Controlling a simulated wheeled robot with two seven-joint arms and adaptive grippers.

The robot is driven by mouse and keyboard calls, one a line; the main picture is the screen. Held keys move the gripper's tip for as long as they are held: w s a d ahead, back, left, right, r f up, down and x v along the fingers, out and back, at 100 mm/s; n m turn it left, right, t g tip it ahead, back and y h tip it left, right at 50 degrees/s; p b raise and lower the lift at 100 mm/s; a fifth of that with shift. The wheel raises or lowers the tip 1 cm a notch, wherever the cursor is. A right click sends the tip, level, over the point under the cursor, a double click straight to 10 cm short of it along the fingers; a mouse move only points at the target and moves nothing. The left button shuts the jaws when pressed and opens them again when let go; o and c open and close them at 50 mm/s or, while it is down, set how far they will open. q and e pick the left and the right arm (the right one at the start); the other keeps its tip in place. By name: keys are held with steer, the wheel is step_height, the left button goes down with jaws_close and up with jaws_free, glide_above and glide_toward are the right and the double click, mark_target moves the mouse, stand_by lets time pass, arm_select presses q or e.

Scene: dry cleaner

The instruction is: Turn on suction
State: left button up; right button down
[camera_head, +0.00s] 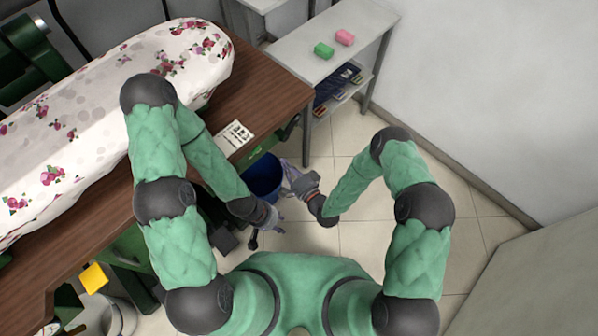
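The ironing board with a white floral cover (95,120) lies on a brown wooden table (262,80) at the left. I cannot make out a clearly marked suction switch or pedal. Dark block-like parts (222,238) show low beside the table, close to my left gripper; I cannot tell what they are. My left gripper (275,222) is low in front of the table, below the blue bucket in the picture. My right gripper (288,172) is just above and right of it, beside the bucket. Both are small and partly hidden by my wrists, so their opening is unclear.
A blue bucket (263,178) stands on the floor by the table. A printed card (234,137) lies on the table edge. A yellow object (94,278) is lower left. Tiled floor is clear at right.

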steer(key=shift+s+d+p, duration=0.15)
steer(key=shift+s+d, duration=0.3)
steer(key=shift+d, duration=0.3)
steer(key=shift+s+d+p, duration=0.2)
steer(key=shift+s+d, duration=0.3)
steer(key=shift+d, duration=0.2)
steer(key=shift+s+d+p, duration=0.15)
steer(key=shift+s+d, duration=0.3)
steer(key=shift+d, duration=0.3)
steer(key=shift+f, duration=0.1)
